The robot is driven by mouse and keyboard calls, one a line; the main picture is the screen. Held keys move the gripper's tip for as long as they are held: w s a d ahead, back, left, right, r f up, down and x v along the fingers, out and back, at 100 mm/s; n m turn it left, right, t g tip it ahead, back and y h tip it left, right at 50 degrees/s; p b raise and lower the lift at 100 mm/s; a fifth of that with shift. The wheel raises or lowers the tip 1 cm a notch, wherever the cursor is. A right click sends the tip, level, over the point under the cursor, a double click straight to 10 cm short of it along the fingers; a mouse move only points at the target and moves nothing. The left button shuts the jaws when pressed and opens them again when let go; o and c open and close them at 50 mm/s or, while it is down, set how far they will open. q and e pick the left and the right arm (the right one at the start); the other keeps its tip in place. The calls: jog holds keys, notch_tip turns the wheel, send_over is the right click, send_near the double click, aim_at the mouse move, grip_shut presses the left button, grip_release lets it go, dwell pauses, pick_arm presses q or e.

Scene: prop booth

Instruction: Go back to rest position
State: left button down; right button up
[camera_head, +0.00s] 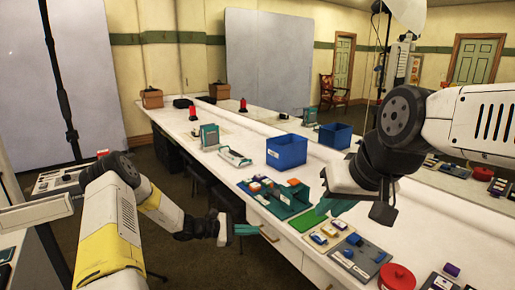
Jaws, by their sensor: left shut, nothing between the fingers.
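My left arm, white and yellow, comes in from the left. Its gripper (246,230) with teal fingers is shut and empty, held out in front of the table's near edge, over the floor. My right arm, white with dark joints, comes in from the right. Its gripper (336,207) has teal fingers and hangs over the near part of the table, by a green mat (306,221). Whether the right fingers are apart or hold anything cannot be made out.
The long white table (420,225) carries a teal tray (291,210) of small blocks, a grey board (357,257), a red round container (396,277) and two blue bins (287,151) (335,136). A dark stand (62,90) rises at left. Open floor lies left of the table.

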pick_arm(q)
jog(key=s+a+r+m+g+y, duration=0.15)
jog(key=s+r+m+y, duration=0.4)
jog(key=r, duration=0.55)
jog(key=s+a+r+m+g+y, duration=0.1)
jog(key=s+a+r+m+y, duration=0.1)
jog(key=s+r+m, duration=0.65)
jog(key=s+a+r+t+y, duration=0.1)
jog(key=s+a+r, duration=0.1)
jog(key=s+r, duration=0.2)
jog(key=s+a+r+m+t+y, duration=0.1)
jog(key=s+a+r+t+y, duration=0.1)
jog(key=s+r, duration=0.3)
jog(key=s+a+r+m+t+y, duration=0.1)
jog(key=s+a+r, duration=0.3)
jog(key=s, duration=0.5)
jog(key=shift+a+r+t+y, duration=0.25)
jog(key=shift+r+t+y, duration=0.1)
jog(key=shift+t+y, duration=0.3)
jog(key=shift+d, duration=0.1)
